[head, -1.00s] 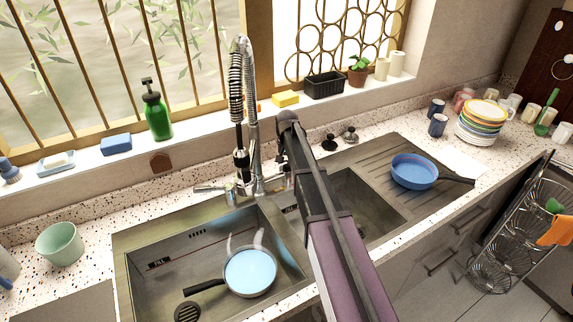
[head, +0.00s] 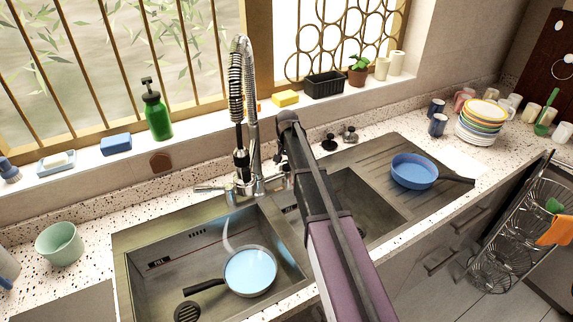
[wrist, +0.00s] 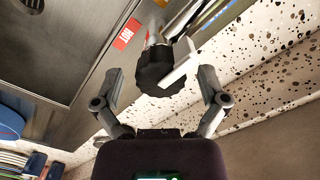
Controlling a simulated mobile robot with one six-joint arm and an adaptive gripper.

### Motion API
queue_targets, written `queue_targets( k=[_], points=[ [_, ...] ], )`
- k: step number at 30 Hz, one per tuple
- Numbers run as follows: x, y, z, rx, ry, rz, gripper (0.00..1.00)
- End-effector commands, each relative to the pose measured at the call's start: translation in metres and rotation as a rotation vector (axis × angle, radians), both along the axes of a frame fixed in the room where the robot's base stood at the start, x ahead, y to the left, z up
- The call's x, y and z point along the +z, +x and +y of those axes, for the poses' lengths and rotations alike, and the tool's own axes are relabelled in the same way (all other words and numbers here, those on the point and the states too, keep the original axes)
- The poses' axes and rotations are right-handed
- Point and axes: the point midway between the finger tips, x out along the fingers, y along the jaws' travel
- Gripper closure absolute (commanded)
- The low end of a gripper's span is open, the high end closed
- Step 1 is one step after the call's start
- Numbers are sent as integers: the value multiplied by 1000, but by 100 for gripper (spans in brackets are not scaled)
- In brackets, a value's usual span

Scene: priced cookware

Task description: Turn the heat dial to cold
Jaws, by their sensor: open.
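The heat dial (wrist: 162,70) is a dark, ridged knob with a white pointer bar in the wrist view. A red label reading HOT (wrist: 127,34) lies beside it on the metal sink rim. My gripper (wrist: 160,78) is open, with one finger on each side of the dial. I see gaps between the fingertips and the knob, so it is not gripped. In the head view my arm hides the gripper and most of the area right of the tap (head: 245,165). No cold label is readable.
A frying pan (head: 250,271) with pale blue contents sits in the left basin. A blue pan (head: 414,170) rests on the drainboard at right, with stacked plates (head: 484,122) behind it. The spring tap stands close left of my arm.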

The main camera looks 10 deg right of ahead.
Motion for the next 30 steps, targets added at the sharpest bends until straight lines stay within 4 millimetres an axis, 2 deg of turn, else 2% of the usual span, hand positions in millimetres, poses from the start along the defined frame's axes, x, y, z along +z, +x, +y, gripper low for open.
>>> queue_targets(
  k=[14, 30],
  points=[
    [0, 1, 0, 42, 0, -1, 7],
    [0, 1, 0, 349, 1, -1, 7]
  ],
)
